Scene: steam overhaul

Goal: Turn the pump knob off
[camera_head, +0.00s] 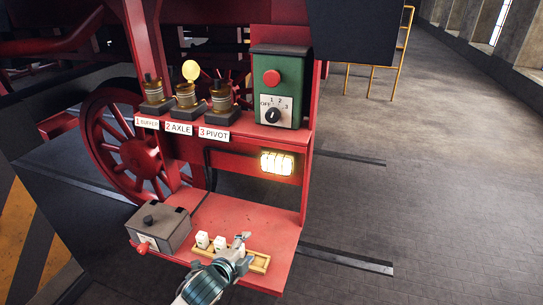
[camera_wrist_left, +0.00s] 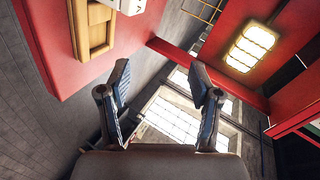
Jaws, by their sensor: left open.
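The pump knob (camera_head: 272,115) is a small black dial on a white plate marked OFF, 1, 2 and 3. It sits low on the front of a green control box (camera_head: 290,72), below a red button (camera_head: 272,77). Its exact setting is too small to read surely. My left gripper (camera_head: 241,241) is low in the head view, over the wooden tray (camera_head: 260,262) on the red shelf and well below the knob. In the left wrist view its two fingers (camera_wrist_left: 160,82) are spread with nothing between them. The knob is not visible there. My right gripper is not in view.
Three oilers stand on the ledge left of the box, above labels such as 2 AXLE (camera_head: 179,128). A lit lamp (camera_head: 277,163) hangs below the ledge. A grey box (camera_head: 165,228) and white blocks (camera_head: 202,239) are on the red shelf (camera_head: 275,222). Open floor lies right.

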